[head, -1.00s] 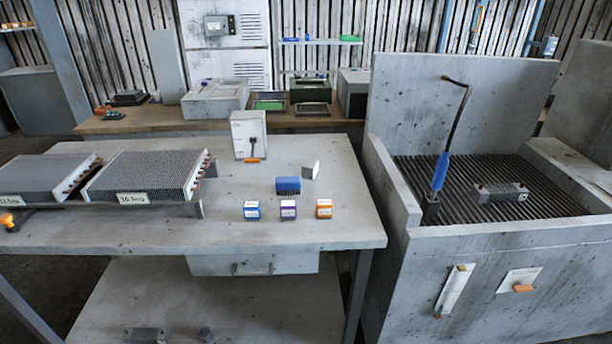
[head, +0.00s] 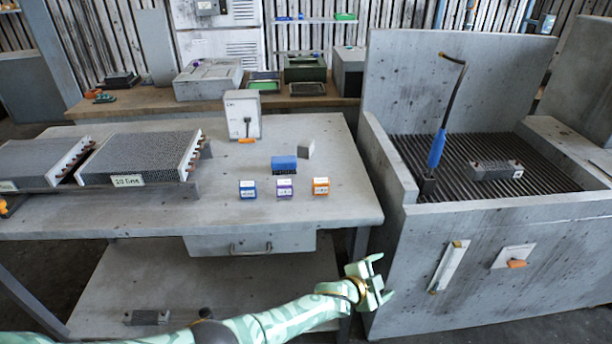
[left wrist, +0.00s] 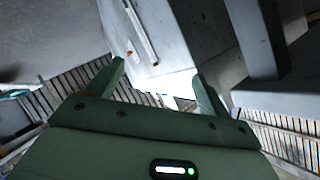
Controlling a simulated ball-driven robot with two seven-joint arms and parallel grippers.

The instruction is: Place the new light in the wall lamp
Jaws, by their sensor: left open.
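A long white strip (head: 450,267) with a yellowish top end is on the front wall of the grey booth, tilted; it looks like the wall lamp. It also shows in the left wrist view (left wrist: 141,32). I cannot pick out the new light for certain. My left gripper (head: 384,277) is open and empty, in front of the gap between the workbench and the booth, left of the strip. Its two fingers (left wrist: 160,85) are apart in the left wrist view, with nothing between them. My right gripper is not in view.
The grey booth (head: 400,295) has a ribbed floor and a blue-handled wand (head: 437,148). A white plate with an orange handle (head: 513,257) is on its front. The workbench (head: 330,212) bears small blue, purple and orange boxes, a blue brush-like block and finned cores.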

